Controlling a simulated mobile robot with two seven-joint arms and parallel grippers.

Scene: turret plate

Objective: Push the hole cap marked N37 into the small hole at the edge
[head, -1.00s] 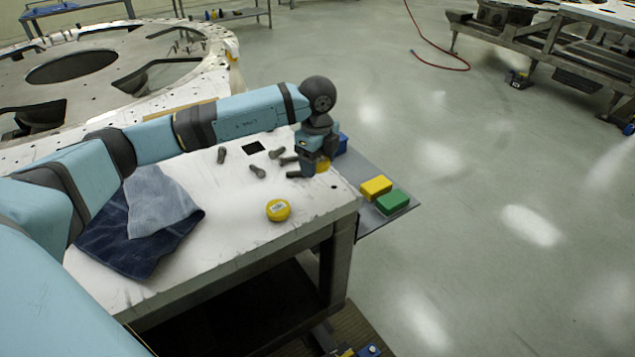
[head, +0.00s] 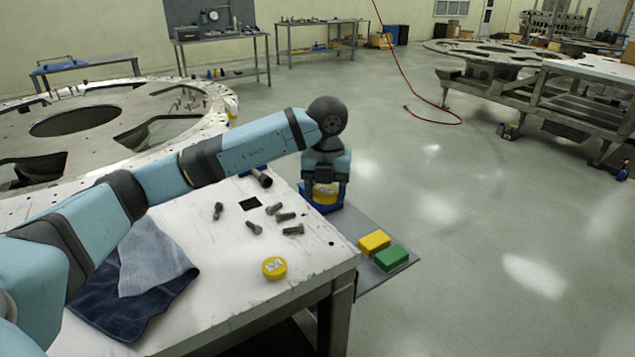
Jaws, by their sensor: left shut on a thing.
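My left gripper (head: 325,196) is at the far right corner of the white table, fingers pointing down. It is shut on a yellow cap (head: 325,192) with a pale label, held at a blue bin (head: 318,207); I cannot tell whether the cap is clear of the bin. Another yellow cap (head: 274,267) with a pale label lies on the table near its front edge. Both labels are too small to read. The large round turret plate (head: 30,117) stands at the left with several holes along its rim; which is the small hole I cannot tell. My right gripper is out of view.
Several grey bolts (head: 254,227), a black square (head: 250,203) and a dark flashlight-like tool (head: 262,178) are on the white table (head: 225,285). Blue cloths (head: 150,262) lie at its left. Yellow (head: 374,241) and green (head: 391,257) blocks sit on the grey side shelf.

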